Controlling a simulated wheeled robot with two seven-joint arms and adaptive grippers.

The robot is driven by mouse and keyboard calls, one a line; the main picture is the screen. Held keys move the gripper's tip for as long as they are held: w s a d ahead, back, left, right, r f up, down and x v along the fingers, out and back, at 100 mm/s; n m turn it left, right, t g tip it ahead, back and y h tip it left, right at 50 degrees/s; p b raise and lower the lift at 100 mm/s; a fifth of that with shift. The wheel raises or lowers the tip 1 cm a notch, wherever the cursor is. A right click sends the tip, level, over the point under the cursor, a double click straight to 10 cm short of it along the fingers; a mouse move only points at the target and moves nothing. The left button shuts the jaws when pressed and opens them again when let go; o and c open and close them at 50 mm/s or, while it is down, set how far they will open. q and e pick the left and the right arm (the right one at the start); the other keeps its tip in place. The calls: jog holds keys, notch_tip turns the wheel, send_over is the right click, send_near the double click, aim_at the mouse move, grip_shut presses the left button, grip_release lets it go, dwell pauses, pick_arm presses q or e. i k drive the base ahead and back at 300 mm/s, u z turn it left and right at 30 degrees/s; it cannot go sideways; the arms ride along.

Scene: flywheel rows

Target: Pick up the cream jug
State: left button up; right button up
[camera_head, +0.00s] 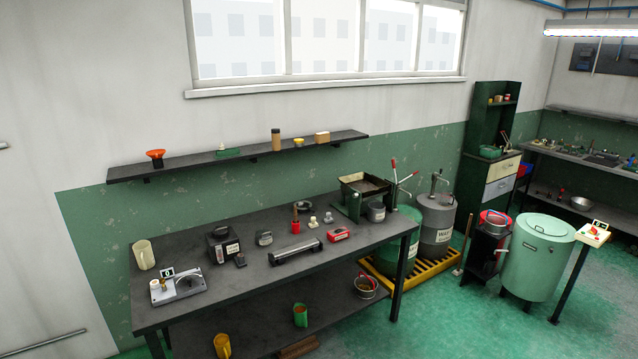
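A cream jug (144,254) stands upright at the far left end of the dark workbench (262,242), close to the wall. Its handle appears to be on its left side. Nothing touches it that I can see. Neither of my grippers is in view.
In front of the jug is a grey metal fixture (178,286) with a small dark display. A black box (222,244) stands to its right. A wall shelf (240,156) with small items hangs above the bench. Green floor (455,325) lies open at the right front.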

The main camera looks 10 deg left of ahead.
aim_at(142, 251)
jog(key=u, duration=0.6)
jog(key=i, duration=0.85)
jog(key=u, duration=0.85)
